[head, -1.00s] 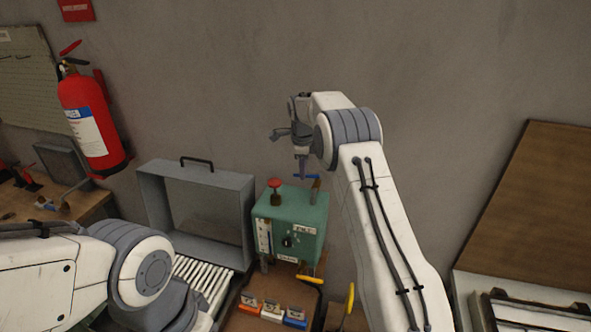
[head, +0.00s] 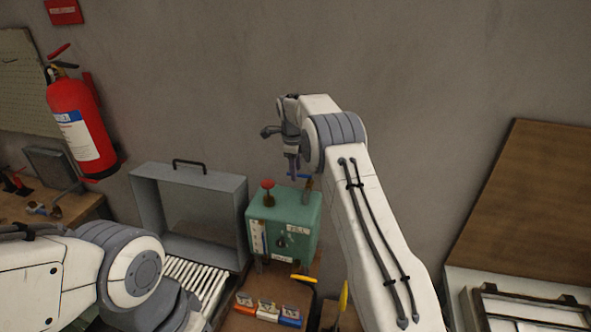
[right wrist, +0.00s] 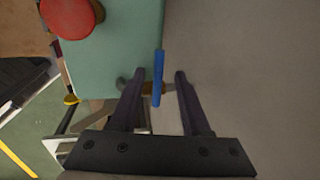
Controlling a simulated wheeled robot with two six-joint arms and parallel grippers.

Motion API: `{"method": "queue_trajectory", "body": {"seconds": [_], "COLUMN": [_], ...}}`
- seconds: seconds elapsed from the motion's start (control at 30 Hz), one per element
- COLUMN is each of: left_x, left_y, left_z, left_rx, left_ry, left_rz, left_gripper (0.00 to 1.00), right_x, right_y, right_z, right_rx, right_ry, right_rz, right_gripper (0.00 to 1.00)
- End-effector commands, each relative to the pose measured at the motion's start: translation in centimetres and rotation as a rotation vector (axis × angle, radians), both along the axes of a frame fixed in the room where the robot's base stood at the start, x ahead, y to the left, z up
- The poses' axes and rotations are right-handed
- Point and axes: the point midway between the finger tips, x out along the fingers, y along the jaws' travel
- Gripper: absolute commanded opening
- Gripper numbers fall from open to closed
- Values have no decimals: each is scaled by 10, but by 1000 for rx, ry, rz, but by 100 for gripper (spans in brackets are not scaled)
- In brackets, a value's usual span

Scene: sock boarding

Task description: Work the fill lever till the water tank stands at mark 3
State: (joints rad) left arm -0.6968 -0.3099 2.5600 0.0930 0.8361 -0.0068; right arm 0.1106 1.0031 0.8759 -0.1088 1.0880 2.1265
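The green tank unit (head: 299,226) stands on a bench against the wall, with a pale gauge strip (head: 258,237) on its front left. The gauge level is too small to read. A label that seems to read FILL is on the front. The blue lever (head: 300,177) is at the unit's upper right; the right wrist view also shows it (right wrist: 158,65). My right gripper (head: 293,165) is at the lever. Its two dark fingers (right wrist: 158,85) are apart on either side of the blue handle, with gaps showing. My left arm is at lower left; its gripper is out of view.
A red mushroom knob (head: 267,189) stands on top of the unit. An open grey box (head: 145,205) and white rollers (head: 196,279) are to its left. Several small coloured blocks (head: 267,311) lie in front. A fire extinguisher (head: 79,125) hangs at left.

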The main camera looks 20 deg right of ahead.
Motion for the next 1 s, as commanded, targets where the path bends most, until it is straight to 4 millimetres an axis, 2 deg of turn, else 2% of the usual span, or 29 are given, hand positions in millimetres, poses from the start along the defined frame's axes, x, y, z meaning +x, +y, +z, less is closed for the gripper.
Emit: {"method": "queue_trajectory", "body": {"seconds": [0.27, 0.37, 0.47, 0.63, 0.8, 1.0], "left_x": [0, 0, 0, 0, 0, 0], "left_y": [0, 0, 0, 0, 0, 0], "left_z": [-1, -5, -13, -25, -28, -28], "left_rx": [0, 0, 0, 0, 0, 0], "left_ry": [0, 0, 0, 0, 0, 0], "left_rz": [0, 0, -1, -2, -2, -1], "left_gripper": [75, 75, 75, 75, 75, 75], "right_x": [-1, -1, -3, -9, -14, -17], "right_y": [0, 1, 3, 6, 10, 12], "right_z": [-1, 5, 18, 52, 83, 100], "right_rx": [1, 1, 1, 0, 0, 0], "right_ry": [3, 2, 0, -3, -1, 2], "right_rz": [1, 1, 1, 0, 0, 1], "right_gripper": [46, 46, 46, 46, 46, 46]}}
